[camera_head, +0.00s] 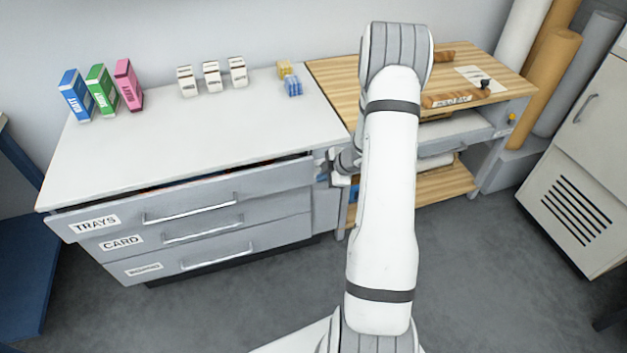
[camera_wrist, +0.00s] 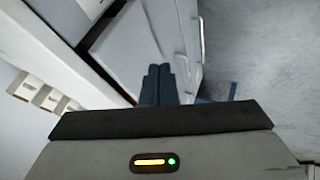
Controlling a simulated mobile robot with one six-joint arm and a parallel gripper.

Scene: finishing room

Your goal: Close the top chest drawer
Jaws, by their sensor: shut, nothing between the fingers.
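The chest's top drawer (camera_head: 190,201), labelled TRAYS, stands slightly open, with a dark gap along its upper edge under the white top. Its bar handle (camera_head: 190,207) runs across the front. The drawers below it, one labelled CARD (camera_head: 205,230), look shut. My gripper (camera_head: 330,180) is at the right end of the top drawer's front, partly hidden by my arm. In the wrist view its two blue-grey fingers (camera_wrist: 158,86) are together with nothing between them, close to the grey drawer panels. I cannot tell whether they touch the drawer.
On the white chest top (camera_head: 200,120) stand blue, green and pink boxes (camera_head: 128,85), small white cartons (camera_head: 212,77) and small yellow and blue items. A wooden bench (camera_head: 340,75) stands to the right, beyond my arm. The grey floor (camera_head: 250,300) before the chest is clear.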

